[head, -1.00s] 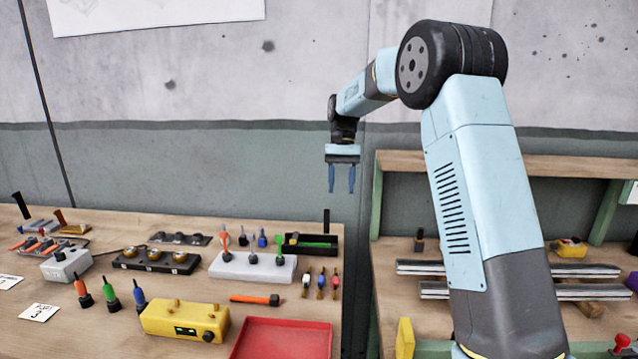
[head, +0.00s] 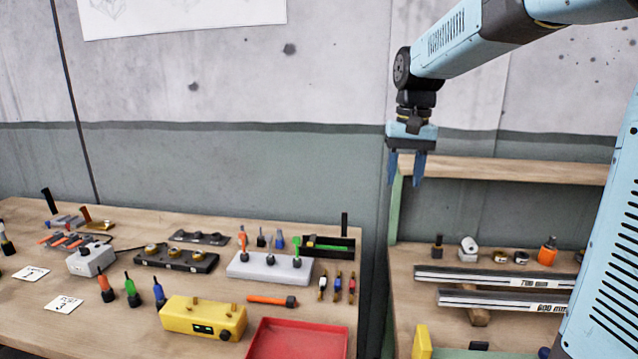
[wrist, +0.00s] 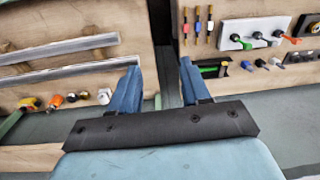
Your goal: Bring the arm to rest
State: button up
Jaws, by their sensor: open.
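My gripper (head: 406,167) hangs from my blue arm in the upper right of the head view, its fingers pointing down. The two blue fingers stand apart with nothing between them. It is in the air in front of the wall, above the gap between the two benches. In the wrist view my gripper (wrist: 160,85) also shows open and empty, with the gap between the benches beyond the fingers.
The right bench (head: 405,290) has a raised shelf (head: 500,170) and metal rails (head: 490,278). The air around my gripper looks clear.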

jog(key=s+d+f+t, duration=0.2)
jog(key=s, duration=0.9)
jog(key=s+d+f+n+t, duration=0.1)
jog(key=s+d+f+t, duration=0.1)
jog(key=s, duration=0.9)
jog(key=shift+d+t+h, duration=0.3)
jog(key=shift+d+t, duration=0.4)
jog(key=shift+d, duration=0.1)
jog(key=shift+f, duration=0.1)
dwell(0.3)
